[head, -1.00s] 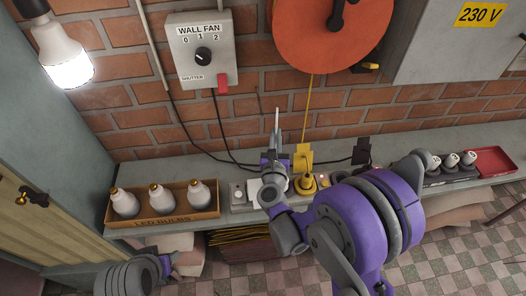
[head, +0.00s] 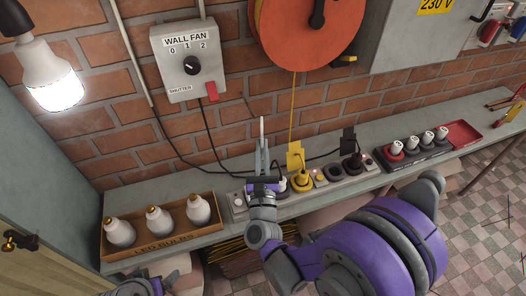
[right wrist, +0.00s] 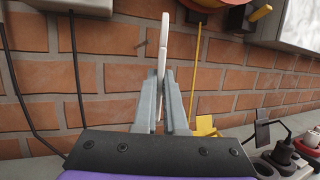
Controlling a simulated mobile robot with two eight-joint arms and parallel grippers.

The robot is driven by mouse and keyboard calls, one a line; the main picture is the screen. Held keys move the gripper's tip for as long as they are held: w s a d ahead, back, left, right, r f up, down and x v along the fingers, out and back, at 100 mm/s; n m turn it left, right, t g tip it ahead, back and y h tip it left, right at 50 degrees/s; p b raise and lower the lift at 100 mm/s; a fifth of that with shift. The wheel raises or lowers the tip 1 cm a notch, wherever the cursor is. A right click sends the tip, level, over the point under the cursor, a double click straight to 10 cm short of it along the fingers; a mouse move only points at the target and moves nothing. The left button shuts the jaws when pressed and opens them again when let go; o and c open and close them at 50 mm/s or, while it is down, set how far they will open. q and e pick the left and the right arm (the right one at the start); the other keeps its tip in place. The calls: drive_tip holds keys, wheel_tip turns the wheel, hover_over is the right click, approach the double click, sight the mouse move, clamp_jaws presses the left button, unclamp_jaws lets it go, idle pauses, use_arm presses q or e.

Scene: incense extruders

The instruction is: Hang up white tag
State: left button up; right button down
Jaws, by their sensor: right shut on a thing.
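My right gripper (head: 262,158) is shut on a thin white tag (head: 262,130), held upright above the power strip, in front of the brick wall. In the right wrist view the tag (right wrist: 163,45) is nearly edge-on between the fingertips (right wrist: 165,95) and sticks up beyond them. Its face and any hole cannot be made out. A yellow tag (head: 295,156) stands by a yellow plug, and a black tag (head: 347,140) by a black plug. Only a small part of my left gripper (head: 155,286) shows at the bottom edge; its fingers are hidden.
The power strip (head: 325,187) lies on the grey bench. An LED bulb box (head: 165,239) stands left, a red tray (head: 463,133) right. The wall fan switch (head: 190,62), orange cable reel (head: 305,25) and grey 230 V cabinet (head: 405,40) are on the wall. Cords hang between.

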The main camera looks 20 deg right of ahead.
drive_tip(key=w+f, duration=0.1)
drive_tip(key=w, duration=0.7)
drive_tip(key=shift+a, duration=0.15)
idle(0.6)
drive_tip(key=shift+f, duration=0.1)
idle(0.4)
drive_tip(key=c, duration=0.9)
unclamp_jaws()
drive_tip(key=shift+w+a+f, duration=0.1)
drive_tip(key=shift+w, duration=0.05)
drive_tip(key=b+v, duration=0.2)
drive_tip(key=v, duration=0.9)
